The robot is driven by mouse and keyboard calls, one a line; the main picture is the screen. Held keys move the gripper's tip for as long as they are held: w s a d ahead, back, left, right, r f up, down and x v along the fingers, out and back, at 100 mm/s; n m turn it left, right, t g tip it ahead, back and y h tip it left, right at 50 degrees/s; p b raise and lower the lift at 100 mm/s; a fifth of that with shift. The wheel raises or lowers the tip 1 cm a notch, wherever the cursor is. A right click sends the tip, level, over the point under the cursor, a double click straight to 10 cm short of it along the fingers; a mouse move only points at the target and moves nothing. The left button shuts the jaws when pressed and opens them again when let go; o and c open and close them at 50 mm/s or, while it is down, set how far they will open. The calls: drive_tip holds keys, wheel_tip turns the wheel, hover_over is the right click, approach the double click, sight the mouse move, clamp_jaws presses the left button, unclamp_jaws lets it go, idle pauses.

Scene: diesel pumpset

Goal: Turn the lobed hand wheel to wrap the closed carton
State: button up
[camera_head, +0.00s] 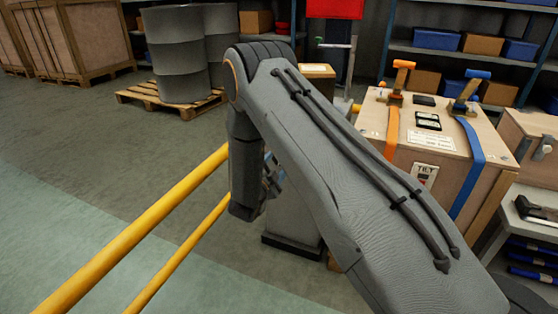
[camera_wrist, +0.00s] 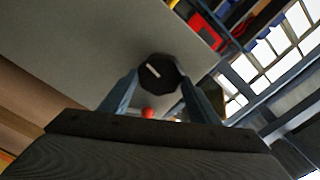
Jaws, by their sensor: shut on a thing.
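In the wrist view my gripper (camera_wrist: 159,80) has its two blue-grey fingers on either side of a dark, many-sided hand wheel (camera_wrist: 158,70) with a white mark on its face. The fingers are shut on it. The wheel stands in front of a plain grey surface (camera_wrist: 85,50). In the head view my arm hides the wheel and most of my gripper. A small cardboard box (camera_head: 318,70) with a label on top shows behind my arm; I cannot tell whether it is the carton to be wrapped.
A yellow rail (camera_head: 140,225) runs along the left. A wooden crate (camera_head: 440,135) with orange and blue straps stands at the right. Grey drums (camera_head: 180,55) stand on a pallet behind. A grey pedestal (camera_head: 293,220) is partly hidden by my arm. A small red thing (camera_wrist: 148,112) shows below the wheel.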

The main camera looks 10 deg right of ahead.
drive_tip(key=shift+f+m, duration=0.1)
drive_tip(key=shift+m, duration=0.5)
drive_tip(key=shift+d, duration=0.1)
drive_tip(key=o, duration=1)
drive_tip(key=shift+s, duration=0.1)
drive_tip(key=p+v, duration=0.1)
drive_tip(key=v, duration=0.6)
drive_tip(key=shift+s+a+p, duration=0.25)
drive_tip(key=shift+p, duration=0.05)
drive_tip(key=shift+o, duration=0.3)
